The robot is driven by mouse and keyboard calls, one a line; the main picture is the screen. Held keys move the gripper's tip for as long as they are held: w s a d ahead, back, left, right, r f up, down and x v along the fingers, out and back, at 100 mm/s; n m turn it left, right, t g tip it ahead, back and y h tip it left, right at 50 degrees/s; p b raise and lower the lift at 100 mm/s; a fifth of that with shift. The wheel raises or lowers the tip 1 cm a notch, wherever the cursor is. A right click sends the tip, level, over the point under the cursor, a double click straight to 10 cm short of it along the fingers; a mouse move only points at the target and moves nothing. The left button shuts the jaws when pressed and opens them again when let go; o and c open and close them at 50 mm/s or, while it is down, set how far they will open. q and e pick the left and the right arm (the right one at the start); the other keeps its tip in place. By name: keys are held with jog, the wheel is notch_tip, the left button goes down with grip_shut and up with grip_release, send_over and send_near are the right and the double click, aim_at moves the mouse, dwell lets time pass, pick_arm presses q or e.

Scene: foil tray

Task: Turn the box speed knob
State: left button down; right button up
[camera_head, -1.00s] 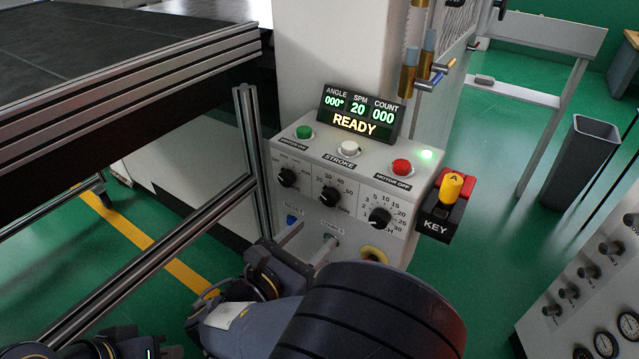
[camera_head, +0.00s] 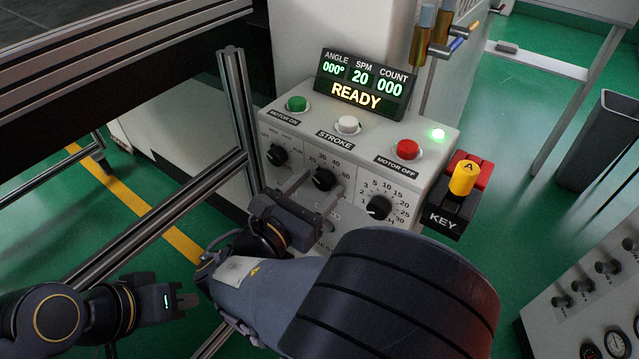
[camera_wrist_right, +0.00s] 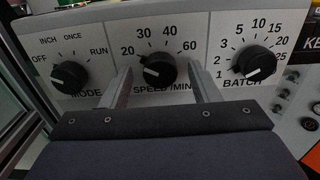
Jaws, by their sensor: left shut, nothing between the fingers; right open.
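The box speed knob (camera_head: 323,179) is a round black knob in the middle of the grey control box's lower face. In the right wrist view the speed knob (camera_wrist_right: 158,71) sits under a 20–60 scale, its white mark towards the 20 side. My right gripper (camera_head: 326,182) is open, one finger on each side of the knob. In the right wrist view the fingertips (camera_wrist_right: 160,79) stand left and right of it with small gaps; contact cannot be told. My left gripper (camera_head: 188,301) is shut and empty at lower left, away from the box.
The mode knob (camera_head: 278,155) and batch knob (camera_head: 379,208) flank the speed knob. Green, white and red buttons (camera_head: 407,150) lie on top, under a display (camera_head: 362,88) reading READY, SPM 20. A yellow key switch (camera_head: 462,178) juts out right. A metal frame post (camera_head: 238,110) stands left.

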jog(key=shift+c, duration=0.3)
jog(key=c, duration=0.9)
jog(key=shift+c, duration=0.2)
